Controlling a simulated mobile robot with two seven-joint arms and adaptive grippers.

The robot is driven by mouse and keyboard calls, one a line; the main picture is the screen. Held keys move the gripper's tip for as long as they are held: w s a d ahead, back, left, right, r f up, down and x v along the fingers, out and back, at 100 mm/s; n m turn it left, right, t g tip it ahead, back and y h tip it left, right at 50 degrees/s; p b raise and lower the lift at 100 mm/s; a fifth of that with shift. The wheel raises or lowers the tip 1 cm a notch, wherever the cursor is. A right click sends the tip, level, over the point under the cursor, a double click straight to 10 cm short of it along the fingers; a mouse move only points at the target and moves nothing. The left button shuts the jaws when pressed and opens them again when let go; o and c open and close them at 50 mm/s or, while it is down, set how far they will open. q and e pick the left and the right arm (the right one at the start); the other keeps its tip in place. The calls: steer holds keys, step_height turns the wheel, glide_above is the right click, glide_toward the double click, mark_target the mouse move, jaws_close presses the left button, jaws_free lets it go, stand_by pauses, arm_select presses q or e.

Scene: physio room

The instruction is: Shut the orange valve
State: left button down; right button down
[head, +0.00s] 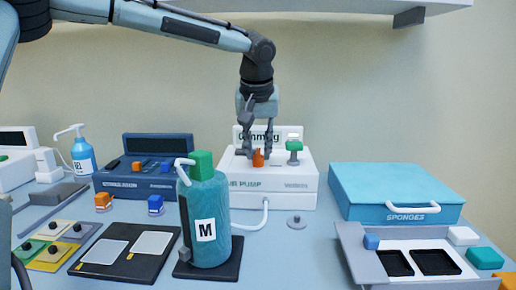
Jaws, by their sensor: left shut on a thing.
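The orange valve (258,158) stands on top of the white pump box (272,195) at the back middle of the table. My left gripper (257,150) points down over the box, with its fingers around the orange valve, shut on it. The fingers partly hide the valve, so its exact turn is hard to tell. A green knob (294,148) stands on the same box, just right of my gripper. My right gripper is not in view.
A teal bottle (208,215) marked M stands in front of the pump box, with a white hose (262,215) beside it. A blue sponges case (395,188) is at right, behind a grey tray (365,262). A dark blue console (140,183) is at left. A shelf hangs above.

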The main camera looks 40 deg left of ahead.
arm_select(q)
steer(key=c, duration=1.6)
jaws_free()
steer(key=shift+c, duration=0.2)
steer(key=v, duration=1.2)
